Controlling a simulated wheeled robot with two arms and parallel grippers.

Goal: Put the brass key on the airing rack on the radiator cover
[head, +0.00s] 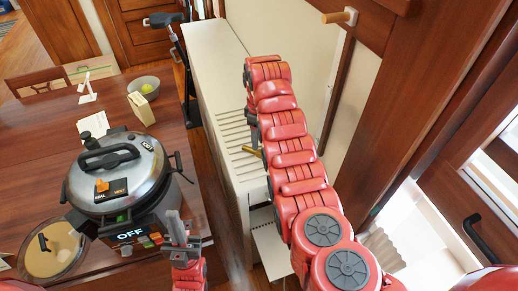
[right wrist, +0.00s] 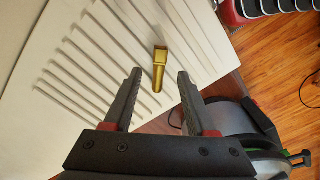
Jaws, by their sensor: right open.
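The brass key (right wrist: 159,68) is a small gold piece over the white slatted top (right wrist: 75,75) in the right wrist view. In the head view the key (head: 249,151) shows beside my right arm, at the slatted part of the long white radiator cover (head: 212,62). I cannot make out a separate airing rack. My right gripper (right wrist: 160,74) is open, with the key between its fingertips and a gap on both sides. My right arm hides part of the cover in the head view. My left gripper (head: 180,230) is upright beside the cooker; its jaw gap is unclear.
A large pressure cooker (head: 118,175) reading OFF stands on the wooden table (head: 40,120) at left, with a round lid-like disc (head: 52,250) beside it. A bowl (head: 143,84) is further back. A wooden frame and wall bound the cover on the right.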

